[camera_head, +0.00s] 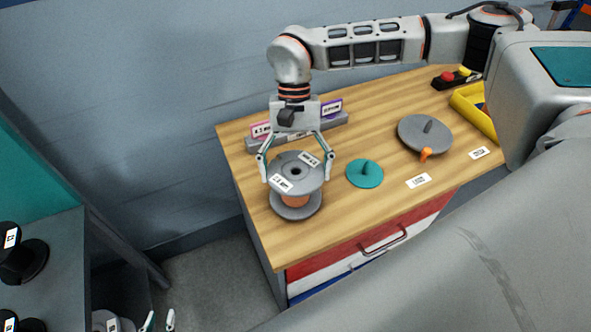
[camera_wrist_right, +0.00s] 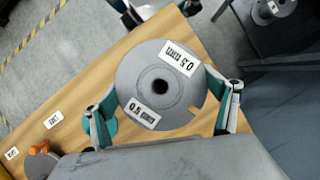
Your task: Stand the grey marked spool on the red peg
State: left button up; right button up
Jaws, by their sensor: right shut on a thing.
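The grey marked spool (camera_head: 296,163) has two flanges, an orange-copper winding and white labels on its top. It is upright over the near left part of the wooden bench. My right gripper (camera_head: 296,175) is shut on its upper flange from above, one finger on each side. The right wrist view shows the flange (camera_wrist_right: 140,78) face on, between the fingers (camera_wrist_right: 164,105), with a dark centre hole. I cannot tell whether its lower flange touches the bench. I see no red peg; the area under the spool is hidden. My left gripper (camera_head: 160,321) is at the bottom left, fingertips apart and empty.
A teal disc with a short peg (camera_head: 365,175) stands just right of the spool. A grey disc with a peg and orange knob (camera_head: 411,132) is farther right. A grey label rack (camera_head: 325,123) stands behind, a yellow tray (camera_head: 470,110) at right. Black spools (camera_head: 32,262) sit on the left shelf.

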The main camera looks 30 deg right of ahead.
jog(key=shift+f, duration=0.45)
jog(key=shift+f, duration=0.1)
dwell(0.4)
jog(key=o, duration=1.6)
jog(key=shift+c, duration=0.2)
jog(key=v, duration=1.2)
jog(key=shift+s, duration=0.1)
